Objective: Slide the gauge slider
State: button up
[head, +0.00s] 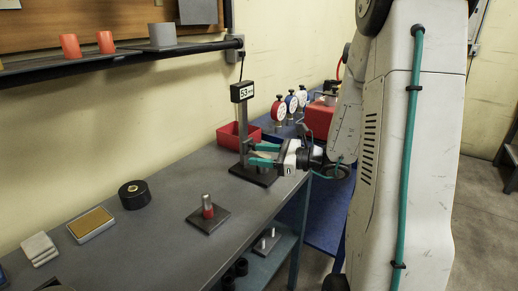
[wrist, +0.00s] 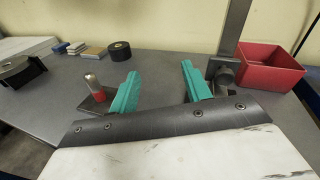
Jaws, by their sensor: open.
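The gauge stands on the bench in the head view, with a display (head: 242,92) reading 53 on top of an upright grey column (head: 242,122) and a dark base plate (head: 240,172) below. The column (wrist: 234,30) also shows in the wrist view, with a dark block (wrist: 224,72), seemingly the slider, low on it. My gripper (head: 258,154) is open beside the column, its teal fingers pointing towards it. In the wrist view my gripper (wrist: 160,74) has nothing visible between its fingers; the dark block lies just right of the right finger. Contact cannot be told.
A red bin (head: 250,135) stands behind the gauge. A metal post with a red band (head: 207,207) stands on a plate at the bench front. A black roll (head: 134,194) and a tan-topped block (head: 91,224) lie left.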

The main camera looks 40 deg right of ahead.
aim_at(262, 155)
jog(key=d+f+m+t+h, duration=0.3)
jog(key=d+m+h, duration=0.15)
jog(key=d, duration=0.35)
jog(key=shift+m, duration=0.45)
jog(key=x, duration=0.8)
jog(key=shift+w+d+f, duration=0.15)
jog(key=shift+w+d, duration=0.1)
jog(key=shift+w, duration=0.05)
